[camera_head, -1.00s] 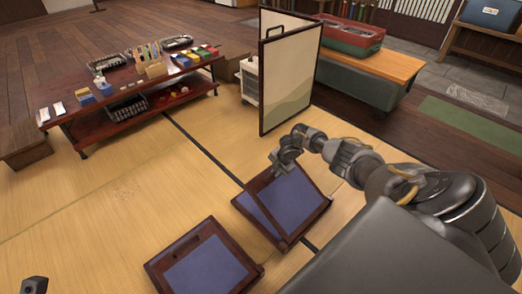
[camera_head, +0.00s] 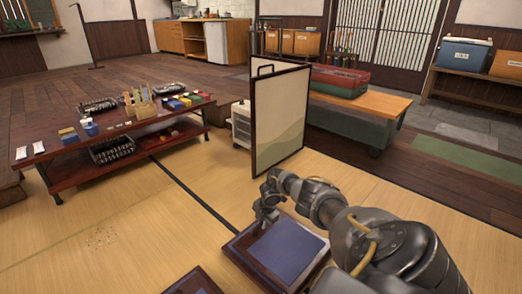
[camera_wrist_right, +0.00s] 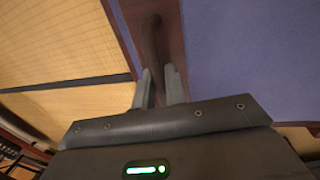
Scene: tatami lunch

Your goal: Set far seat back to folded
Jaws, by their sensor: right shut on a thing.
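The far seat is a low dark-wood floor chair with a blue pad, at the bottom centre of the head view. Its seat back (camera_head: 285,250) lies low over the seat base (camera_head: 236,252), at a slight tilt or nearly flat; I cannot tell exactly. My right gripper (camera_head: 266,208) is at the back's far left edge. In the right wrist view the fingers (camera_wrist_right: 160,88) are shut on the back's brown wooden handle (camera_wrist_right: 155,38), beside the blue pad (camera_wrist_right: 240,55). My left gripper is out of view.
A second seat (camera_head: 195,282) shows partly at the bottom edge. A framed folding screen (camera_head: 280,120) stands just beyond the far seat. A low red-brown table (camera_head: 75,172) with small goods is at the left.

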